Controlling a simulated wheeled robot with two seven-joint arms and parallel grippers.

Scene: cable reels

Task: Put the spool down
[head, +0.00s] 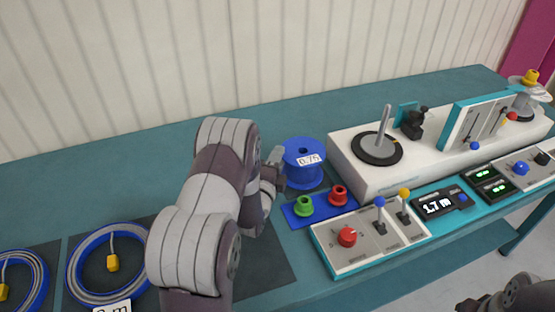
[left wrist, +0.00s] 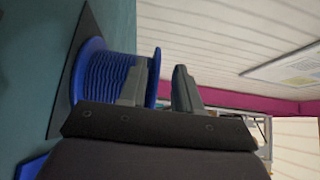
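The blue spool (head: 303,176), with a white label reading about 0.7, stands upright on the bench beside the white machine. In the left wrist view the spool (left wrist: 108,72) has its lower end at a dark pad (left wrist: 65,75). My left gripper (head: 278,170) is at the spool's left side. In the left wrist view its two fingers (left wrist: 160,88) are apart, one on each side of the spool's upper flange, with a gap showing to the outer finger. My right gripper (head: 512,296) shows only in part at the lower right; its fingers are unclear.
A blue plate with a green (head: 303,206) and a red piece (head: 338,195) lies just in front of the spool. The white winding machine (head: 380,180) and a control box (head: 347,238) are to the right. Cable coils (head: 85,262) lie at left. The back left bench is clear.

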